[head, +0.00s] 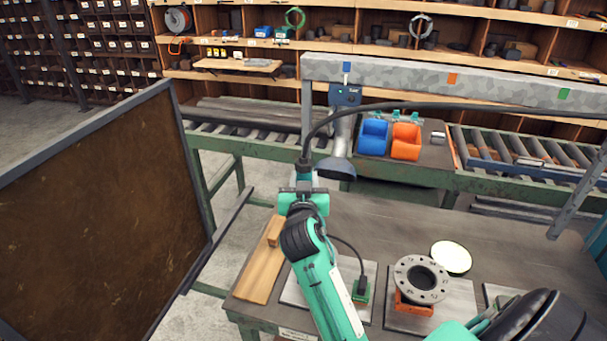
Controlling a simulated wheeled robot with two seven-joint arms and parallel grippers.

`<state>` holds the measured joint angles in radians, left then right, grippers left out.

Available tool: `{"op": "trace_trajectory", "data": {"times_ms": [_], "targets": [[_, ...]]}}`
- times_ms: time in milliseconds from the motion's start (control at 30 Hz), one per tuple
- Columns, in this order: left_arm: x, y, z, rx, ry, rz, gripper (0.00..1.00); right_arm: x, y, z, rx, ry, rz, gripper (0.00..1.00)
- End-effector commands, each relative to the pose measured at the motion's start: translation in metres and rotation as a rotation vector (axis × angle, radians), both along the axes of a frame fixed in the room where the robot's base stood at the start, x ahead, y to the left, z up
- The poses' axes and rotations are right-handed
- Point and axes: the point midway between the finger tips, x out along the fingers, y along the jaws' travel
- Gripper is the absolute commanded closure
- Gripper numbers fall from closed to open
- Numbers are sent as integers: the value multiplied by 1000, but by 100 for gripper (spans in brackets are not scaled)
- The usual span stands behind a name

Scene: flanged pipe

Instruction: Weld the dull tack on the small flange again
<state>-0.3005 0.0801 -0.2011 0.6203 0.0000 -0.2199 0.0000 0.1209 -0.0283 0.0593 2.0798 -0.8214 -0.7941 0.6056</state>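A round grey flange (407,272) with bolt holes and a dark centre opening rests on an orange stand (414,307) on the workbench. I cannot make out a tack on it. My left gripper (303,186) is raised beyond the bench's left part, well apart from the flange. A dark torch-like tool (304,165) with a thick black cable stands up from this gripper; it appears gripped, though my own arm hides the fingers partly. My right arm shows only at the bottom right, close to the flange; its gripper is out of view.
A pale disc (452,257) lies behind the flange. A fume hood (337,168) hangs behind my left gripper. A brown screen (95,220) stands left.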

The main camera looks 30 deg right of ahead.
Motion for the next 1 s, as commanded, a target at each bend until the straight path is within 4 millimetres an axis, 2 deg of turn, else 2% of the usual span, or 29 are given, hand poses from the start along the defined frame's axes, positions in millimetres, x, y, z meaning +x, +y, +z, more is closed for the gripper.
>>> {"op": "trace_trajectory", "data": {"times_ms": [333, 800, 1000], "targets": [[-3, 5, -16, 6, 5, 2, 100, 0, 1, -20, -2, -1, 2, 95], [0, -2, -50, -2, 0, 1, 100, 0, 1, -61, 0, -2, 2, 95], [0, -2, -56, -2, -1, 1, 100, 0, 1, -68, -2, -2, 3, 95]]}}
